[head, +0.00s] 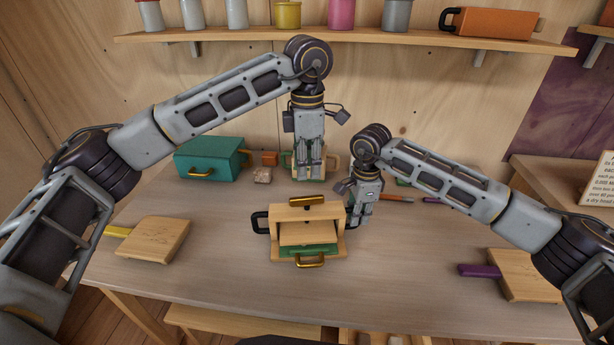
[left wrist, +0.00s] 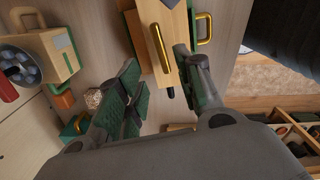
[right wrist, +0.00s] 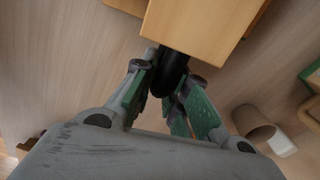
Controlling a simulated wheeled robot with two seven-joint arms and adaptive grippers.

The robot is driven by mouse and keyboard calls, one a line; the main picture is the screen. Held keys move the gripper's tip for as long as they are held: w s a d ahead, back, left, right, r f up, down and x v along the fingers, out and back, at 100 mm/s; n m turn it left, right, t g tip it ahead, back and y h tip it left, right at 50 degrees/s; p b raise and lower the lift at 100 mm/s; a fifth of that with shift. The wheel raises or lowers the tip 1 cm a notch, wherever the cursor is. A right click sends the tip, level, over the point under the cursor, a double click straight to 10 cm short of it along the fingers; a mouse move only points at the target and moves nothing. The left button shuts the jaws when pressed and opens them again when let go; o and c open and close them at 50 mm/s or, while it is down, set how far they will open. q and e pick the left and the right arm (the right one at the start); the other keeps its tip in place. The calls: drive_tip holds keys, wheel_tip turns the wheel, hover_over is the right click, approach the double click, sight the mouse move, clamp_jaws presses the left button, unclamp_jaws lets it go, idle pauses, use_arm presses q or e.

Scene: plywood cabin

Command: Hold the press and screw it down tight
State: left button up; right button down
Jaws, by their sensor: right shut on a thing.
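The press (head: 292,212) is a light wooden frame standing on the table's middle, with black loop handles at both sides. A brass crossbar (head: 307,202) tops its screw, and a green part with a brass front handle (head: 310,261) shows below. My right gripper (head: 356,214) is shut on the press's right black handle (right wrist: 172,72). My left gripper (head: 310,174) points down from above, behind the press in the head view. Its fingers are apart and empty in the left wrist view, where the brass crossbar (left wrist: 162,48) shows beyond them. The screw's thread is hidden.
A teal box (head: 207,160) stands at the back left, beside a small orange block (head: 269,158). Wooden paddle boards lie at left (head: 153,240) and right (head: 524,276). A shelf (head: 350,42) with cups runs above. The table is clear around the press's front.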

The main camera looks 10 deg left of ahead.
use_arm(q)
drive_tip(key=shift+r, duration=1.2)
use_arm(e)
drive_tip(key=c, duration=1.3)
unclamp_jaws()
drive_tip(key=shift+c, duration=0.2)
drive_tip(key=shift+r, duration=0.15)
drive_tip(key=shift+r, duration=5.9)
use_arm(q)
drive_tip(key=shift+s+f, duration=0.1)
drive_tip(key=shift+s, duration=0.05)
use_arm(e)
drive_tip(key=shift+s, duration=0.1)
